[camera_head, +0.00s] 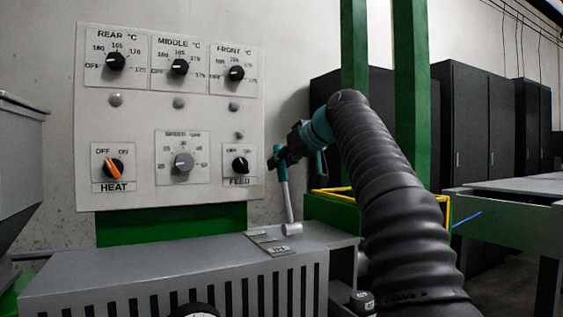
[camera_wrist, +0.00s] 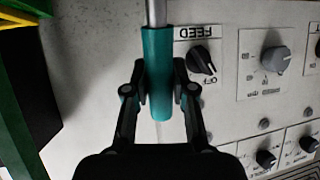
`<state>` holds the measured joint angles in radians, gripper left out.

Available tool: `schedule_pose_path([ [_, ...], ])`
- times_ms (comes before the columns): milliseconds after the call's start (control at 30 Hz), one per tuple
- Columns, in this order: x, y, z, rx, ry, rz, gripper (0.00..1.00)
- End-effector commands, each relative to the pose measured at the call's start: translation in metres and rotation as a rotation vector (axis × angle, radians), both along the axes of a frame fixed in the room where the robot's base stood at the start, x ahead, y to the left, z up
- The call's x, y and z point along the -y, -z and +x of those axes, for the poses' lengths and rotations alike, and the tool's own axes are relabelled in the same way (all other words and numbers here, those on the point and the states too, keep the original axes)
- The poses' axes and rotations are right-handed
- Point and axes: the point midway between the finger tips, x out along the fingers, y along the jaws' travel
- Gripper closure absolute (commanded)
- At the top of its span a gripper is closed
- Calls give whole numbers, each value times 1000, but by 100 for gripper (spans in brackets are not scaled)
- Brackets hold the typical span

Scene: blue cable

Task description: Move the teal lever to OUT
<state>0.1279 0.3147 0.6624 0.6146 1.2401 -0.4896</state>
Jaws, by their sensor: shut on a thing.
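The lever has a teal handle (camera_head: 281,170) on a pale metal shaft (camera_head: 287,205). The shaft rises from a pivot on top of the grey machine housing and leans slightly left. My gripper (camera_head: 279,156) is at the top of the handle. In the wrist view the teal handle (camera_wrist: 157,62) lies between the two fingers of my gripper (camera_wrist: 160,92), which are shut on it. A small label plate (camera_head: 266,243) lies beside the lever's base, its lettering too small to read.
A white control panel (camera_head: 140,200) with several knobs stands behind and left of the lever; the FEED knob (camera_head: 240,165) is closest. The grey vented housing (camera_head: 180,270) is below. Green posts (camera_head: 411,80), a yellow frame (camera_head: 447,212) and black cabinets (camera_head: 470,120) are at right.

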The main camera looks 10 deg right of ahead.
Motion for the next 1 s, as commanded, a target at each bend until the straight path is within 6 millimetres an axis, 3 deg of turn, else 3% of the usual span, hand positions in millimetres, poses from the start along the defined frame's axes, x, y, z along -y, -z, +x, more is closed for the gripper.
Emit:
schedule_pose_path([
  [367, -1, 0, 2, 0, 1, 1, 100],
  [400, -1, 0, 2, 0, 1, 1, 71],
  [500, -1, 0, 1, 0, 0, 1, 49],
  [833, 0, -1, -1, -1, 0, 0, 49],
  [1000, 8, -10, -14, 0, 2, -1, 49],
])
